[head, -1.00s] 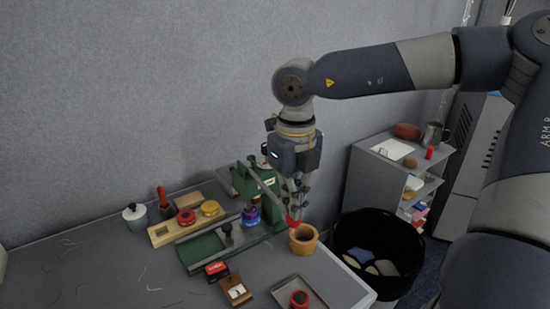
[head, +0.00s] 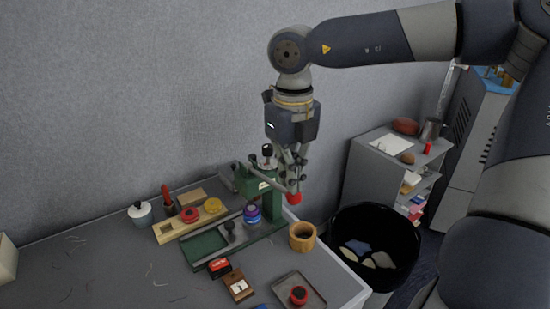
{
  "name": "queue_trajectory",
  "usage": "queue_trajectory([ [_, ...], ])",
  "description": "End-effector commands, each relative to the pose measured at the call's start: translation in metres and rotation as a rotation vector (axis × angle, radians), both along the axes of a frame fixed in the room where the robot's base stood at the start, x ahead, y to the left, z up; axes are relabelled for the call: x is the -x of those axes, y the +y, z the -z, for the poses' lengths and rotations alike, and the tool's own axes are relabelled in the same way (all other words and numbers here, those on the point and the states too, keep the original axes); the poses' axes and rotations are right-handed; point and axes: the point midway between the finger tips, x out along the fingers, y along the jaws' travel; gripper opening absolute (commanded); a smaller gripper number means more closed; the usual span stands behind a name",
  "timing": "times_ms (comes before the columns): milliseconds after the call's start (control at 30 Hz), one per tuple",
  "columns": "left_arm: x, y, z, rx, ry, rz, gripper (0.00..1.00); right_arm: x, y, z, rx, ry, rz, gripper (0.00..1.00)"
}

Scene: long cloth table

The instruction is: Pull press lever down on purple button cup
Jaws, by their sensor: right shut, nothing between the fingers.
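A green press (head: 266,190) stands on the table with its base plate to the left. Its lever (head: 270,178) slopes down to the right and ends in a red knob (head: 293,198). A purple button cup (head: 252,213) sits on the base in front of the press column, its top under the press head. My right gripper (head: 291,182) points down, shut and empty, just above the red knob at the lever's end; I cannot tell whether it touches the lever. My left gripper is not in view.
A wooden cup (head: 302,237) stands right of the press. A wooden rail (head: 168,232) holds red (head: 189,214) and yellow (head: 212,205) pieces on the left. A grey tray (head: 312,294) lies in front. A black bin (head: 374,245) stands beyond the table's right edge.

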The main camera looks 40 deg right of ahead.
Motion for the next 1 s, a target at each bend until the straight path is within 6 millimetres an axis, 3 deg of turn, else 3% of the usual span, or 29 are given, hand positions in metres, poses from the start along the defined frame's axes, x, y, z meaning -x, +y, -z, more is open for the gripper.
queue_trajectory([
  [200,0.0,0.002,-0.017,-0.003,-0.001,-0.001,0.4,-0.002,-0.001,-0.023,0.001,0.003,0.001,0.0],
  [567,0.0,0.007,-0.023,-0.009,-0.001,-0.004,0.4,-0.003,-0.001,-0.033,0.0,0.003,0.0,0.0],
  [1000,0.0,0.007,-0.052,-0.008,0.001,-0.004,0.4,-0.007,-0.001,-0.073,0.001,0.002,0.001,0.0],
])
